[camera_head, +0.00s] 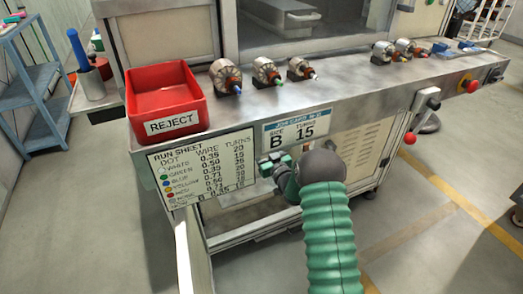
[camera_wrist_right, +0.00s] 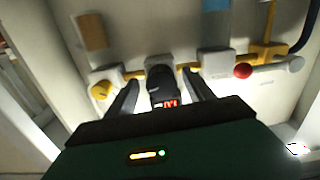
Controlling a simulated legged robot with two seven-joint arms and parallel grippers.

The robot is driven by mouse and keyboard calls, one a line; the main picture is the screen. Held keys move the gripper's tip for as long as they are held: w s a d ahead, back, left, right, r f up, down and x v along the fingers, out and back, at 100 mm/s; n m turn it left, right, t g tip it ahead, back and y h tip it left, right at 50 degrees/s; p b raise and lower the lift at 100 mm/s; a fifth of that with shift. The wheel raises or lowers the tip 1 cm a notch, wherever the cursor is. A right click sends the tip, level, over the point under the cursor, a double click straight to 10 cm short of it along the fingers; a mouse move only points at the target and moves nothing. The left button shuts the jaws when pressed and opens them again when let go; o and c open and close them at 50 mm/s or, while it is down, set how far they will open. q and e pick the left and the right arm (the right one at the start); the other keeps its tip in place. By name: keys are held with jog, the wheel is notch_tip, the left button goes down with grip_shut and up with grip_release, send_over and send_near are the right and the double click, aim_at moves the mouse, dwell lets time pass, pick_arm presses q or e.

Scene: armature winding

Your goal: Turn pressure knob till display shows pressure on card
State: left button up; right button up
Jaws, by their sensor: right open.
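In the right wrist view, a dark knob (camera_wrist_right: 160,80) on a pale fitting stands between the two fingers of my right gripper (camera_wrist_right: 162,83). The gripper is open, one finger on each side; whether either touches the knob I cannot tell. A small display (camera_wrist_right: 168,104) with red digits sits just below the knob, partly cut off and too blurred to read. In the head view, the job card (camera_head: 297,133) on the bench front reads size B, turns 15; I can read no pressure on it. My right arm's gripper (camera_head: 273,168) reaches below this card. My left gripper is out of view.
In the head view, a run sheet (camera_head: 205,162) hangs beside the card, below a red reject bin (camera_head: 163,95). Several armatures (camera_head: 267,72) line the bench top.

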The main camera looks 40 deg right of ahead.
jog(key=shift+w+d+r, duration=0.1)
jog(key=shift+w, duration=0.4)
grip_shut()
jog(key=shift+m, duration=0.3)
